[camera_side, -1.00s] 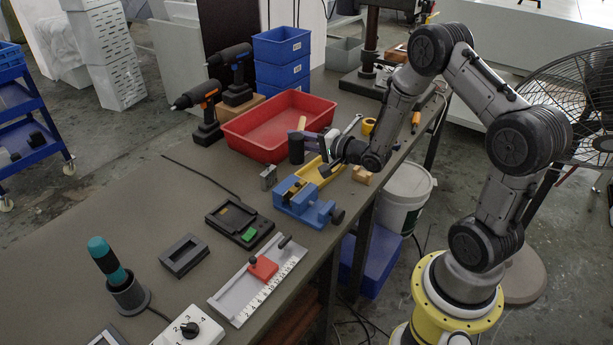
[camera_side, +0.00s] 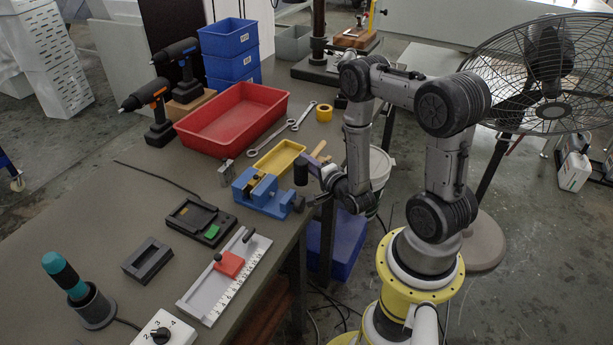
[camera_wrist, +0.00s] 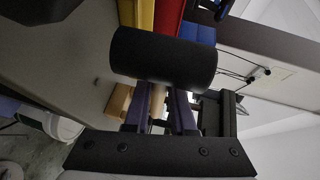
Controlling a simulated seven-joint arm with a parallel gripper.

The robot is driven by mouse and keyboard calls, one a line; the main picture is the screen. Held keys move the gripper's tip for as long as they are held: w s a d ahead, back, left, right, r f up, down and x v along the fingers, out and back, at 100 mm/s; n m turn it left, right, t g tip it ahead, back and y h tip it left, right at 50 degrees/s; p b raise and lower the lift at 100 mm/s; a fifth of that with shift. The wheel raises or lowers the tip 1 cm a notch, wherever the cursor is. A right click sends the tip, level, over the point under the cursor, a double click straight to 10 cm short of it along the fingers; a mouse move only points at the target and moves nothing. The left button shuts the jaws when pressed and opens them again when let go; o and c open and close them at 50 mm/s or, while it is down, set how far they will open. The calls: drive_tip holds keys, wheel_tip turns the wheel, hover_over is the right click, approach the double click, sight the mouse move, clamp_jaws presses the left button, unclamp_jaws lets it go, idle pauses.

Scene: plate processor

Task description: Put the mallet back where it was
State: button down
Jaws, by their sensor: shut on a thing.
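The mallet has a black cylindrical head (camera_side: 301,171) and a pale wooden handle. My gripper (camera_side: 316,168) is shut on the handle, near the bench's right edge, beside the blue vise (camera_side: 262,196) and the yellow tray (camera_side: 277,158). In the wrist view the black head (camera_wrist: 165,58) lies across the front of my gripper (camera_wrist: 158,108), with the wooden handle between the two purple fingers. A wooden block (camera_wrist: 118,102) shows beside the fingers there. Whether the mallet touches the bench or the block is not clear.
The red bin (camera_side: 232,118) stands behind the yellow tray, with two wrenches (camera_side: 271,137) beside it. A yellow tape roll (camera_side: 324,112) lies at the bench edge. A black fixture with a green piece (camera_side: 201,221) and a ruler jig (camera_side: 224,277) lie in front.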

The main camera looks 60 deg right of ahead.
drive_tip(key=shift+f, duration=1.9)
drive_tip(key=shift+f, duration=0.2)
drive_tip(key=c, duration=0.8)
unclamp_jaws()
drive_tip(key=shift+o, duration=0.2)
drive_tip(key=shift+r, duration=0.1)
drive_tip(key=shift+s+a+r, duration=0.1)
drive_tip(key=v, duration=0.7)
